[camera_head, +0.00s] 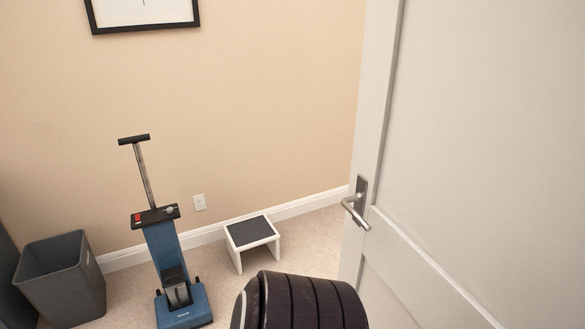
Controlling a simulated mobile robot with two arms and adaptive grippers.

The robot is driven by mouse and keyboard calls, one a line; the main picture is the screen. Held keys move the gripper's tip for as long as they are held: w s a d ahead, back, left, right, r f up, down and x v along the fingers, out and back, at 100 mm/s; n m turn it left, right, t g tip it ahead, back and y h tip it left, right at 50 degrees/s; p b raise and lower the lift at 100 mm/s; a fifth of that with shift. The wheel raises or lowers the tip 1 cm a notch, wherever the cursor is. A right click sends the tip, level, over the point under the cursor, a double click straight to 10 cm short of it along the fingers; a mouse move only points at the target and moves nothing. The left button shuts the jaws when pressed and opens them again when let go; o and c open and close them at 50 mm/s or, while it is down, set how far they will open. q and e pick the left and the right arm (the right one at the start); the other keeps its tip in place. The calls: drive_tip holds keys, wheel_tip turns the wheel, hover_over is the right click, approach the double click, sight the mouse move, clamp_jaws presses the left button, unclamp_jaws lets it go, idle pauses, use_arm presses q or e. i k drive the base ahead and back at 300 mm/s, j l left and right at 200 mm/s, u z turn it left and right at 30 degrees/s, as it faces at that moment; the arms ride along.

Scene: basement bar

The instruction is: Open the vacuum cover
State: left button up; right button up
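A blue upright vacuum (165,245) stands on the carpet at the lower left, near the beige wall. It has a grey pole with a black handle on top, a dark top panel with a red spot, and a blue floor head (184,308). A dark and grey part shows low on its front. I cannot tell from here which part is the cover or whether it is open. Neither gripper is in view. A black ribbed part at the bottom centre looks like part of my own arm.
A white door (480,130) with a metal lever handle (354,206) fills the right side. A white step stool (252,235) with a dark top stands right of the vacuum. A grey bin (62,285) stands to its left. Some carpet between them is clear.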

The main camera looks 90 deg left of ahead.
sight(172, 274)
drive_tip(key=u, duration=3.8)
drive_tip(key=i, duration=0.6)
